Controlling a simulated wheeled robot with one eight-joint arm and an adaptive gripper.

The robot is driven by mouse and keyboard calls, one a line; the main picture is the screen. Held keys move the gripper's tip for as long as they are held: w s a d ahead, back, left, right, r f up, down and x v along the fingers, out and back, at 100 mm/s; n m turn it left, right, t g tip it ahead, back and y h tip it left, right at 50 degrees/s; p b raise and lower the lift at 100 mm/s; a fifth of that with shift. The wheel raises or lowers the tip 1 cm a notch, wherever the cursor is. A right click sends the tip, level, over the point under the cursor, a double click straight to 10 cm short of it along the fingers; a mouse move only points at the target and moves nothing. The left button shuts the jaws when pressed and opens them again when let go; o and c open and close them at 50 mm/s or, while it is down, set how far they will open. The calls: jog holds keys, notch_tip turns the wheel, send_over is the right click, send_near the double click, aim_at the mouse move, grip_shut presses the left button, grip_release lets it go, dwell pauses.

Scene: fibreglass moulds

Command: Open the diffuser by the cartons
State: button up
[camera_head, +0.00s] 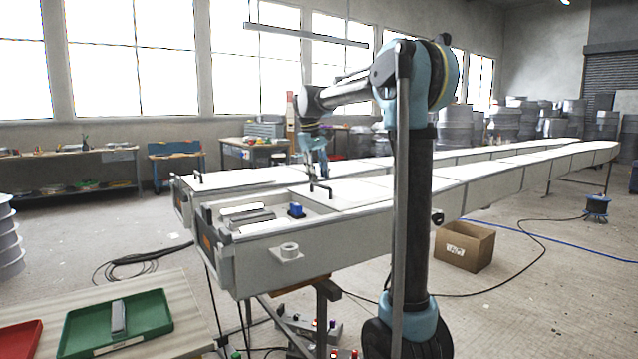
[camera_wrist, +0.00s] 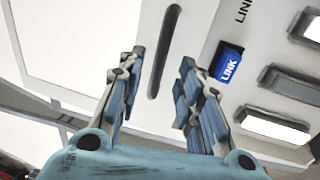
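I cannot pick out a diffuser for certain in either view. One cardboard carton (camera_head: 464,246) stands open on the floor to the right of the long pale mould (camera_head: 345,235). My gripper (camera_head: 312,176) is above the mould's near end, close to a black bent handle (camera_head: 321,190). In the wrist view my gripper (camera_wrist: 163,72) has its fingers apart with nothing held. A long dark bar or slot (camera_wrist: 164,52) in a white panel shows between and beyond the fingertips; contact cannot be told.
A blue LINK button (camera_wrist: 228,63) and grey switches (camera_wrist: 291,85) lie right of the fingers. A green tray (camera_head: 115,325) and part of a red tray (camera_head: 20,338) are on the front-left table. Cables cross the floor. A second long mould (camera_head: 230,183) runs behind.

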notch_tip(320, 180, up, 9)
jog(key=a, duration=0.1)
jog(key=shift+s+a+f, duration=0.2)
jog(key=shift+s+a, duration=0.05)
jog(key=shift+s, duration=0.15)
